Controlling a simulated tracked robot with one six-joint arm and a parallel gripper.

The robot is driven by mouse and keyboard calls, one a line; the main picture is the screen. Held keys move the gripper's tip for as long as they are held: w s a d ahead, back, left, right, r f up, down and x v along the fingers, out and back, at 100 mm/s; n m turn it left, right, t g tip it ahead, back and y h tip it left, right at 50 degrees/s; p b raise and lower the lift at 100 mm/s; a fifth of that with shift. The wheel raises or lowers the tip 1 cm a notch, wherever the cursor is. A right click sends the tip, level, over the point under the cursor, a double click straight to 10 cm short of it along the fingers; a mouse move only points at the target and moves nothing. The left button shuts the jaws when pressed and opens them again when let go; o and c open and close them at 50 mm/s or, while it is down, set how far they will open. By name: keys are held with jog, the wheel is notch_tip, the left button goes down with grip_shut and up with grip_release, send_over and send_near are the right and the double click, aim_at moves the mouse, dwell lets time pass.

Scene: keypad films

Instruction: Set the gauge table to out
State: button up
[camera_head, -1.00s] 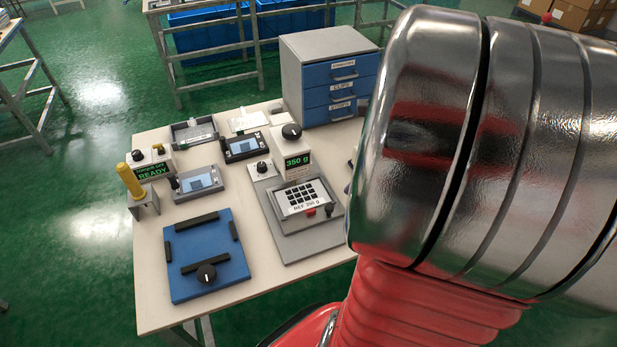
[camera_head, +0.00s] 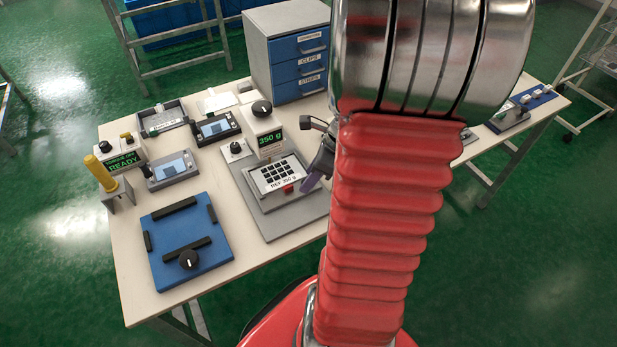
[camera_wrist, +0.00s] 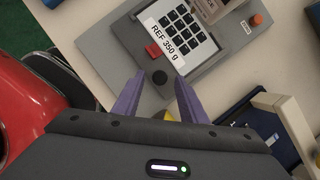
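No label reading "gauge table" is legible. A grey base plate (camera_head: 250,205) carries a keypad block (camera_head: 283,176) marked REF 350 g, with a red tab (camera_head: 288,188) at its front edge. Contact cannot be told. In the head view my gripper (camera_head: 312,182) is partly hidden by my arm, at the plate's right side.
A display (camera_head: 270,142) reads 350 g behind the keypad. Left are a blue plate with a knob (camera_head: 189,259), a yellow post (camera_head: 101,172), a READY box (camera_head: 123,158) and two small screen units. A drawer cabinet (camera_head: 290,55) stands behind. A blue tray (camera_wrist: 270,130) lies right.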

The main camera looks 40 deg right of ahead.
jog(key=shift+w+f, duration=0.15)
jog(key=shift+f, duration=0.35)
jog(key=shift+c, duration=0.4)
grip_shut()
